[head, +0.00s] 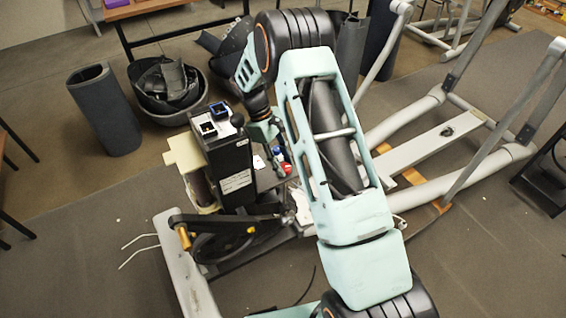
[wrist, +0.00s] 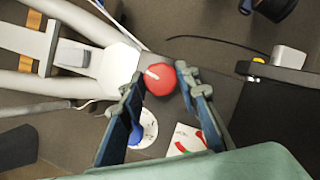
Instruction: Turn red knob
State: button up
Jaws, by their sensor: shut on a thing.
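The red knob (wrist: 162,84) is round with a white pointer line. In the wrist view it sits between the two fingertips of my gripper (wrist: 161,78), which is shut on it. The pointer line slants toward the upper left. In the head view the red knob (head: 287,169) is a small red spot beside my arm, partly hidden. My gripper's tips are hard to make out there.
A blue knob on a white dial (wrist: 143,129) lies just below the red knob. A white card with red and green marks (wrist: 187,139) is beside it. The black upright housing (head: 231,165) stands close left of my gripper. Elliptical frame tubes (head: 430,185) lie to the right.

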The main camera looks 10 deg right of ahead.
jog(key=o, duration=1.2)
jog(key=shift+c, duration=0.2)
jog(key=v, duration=1.2)
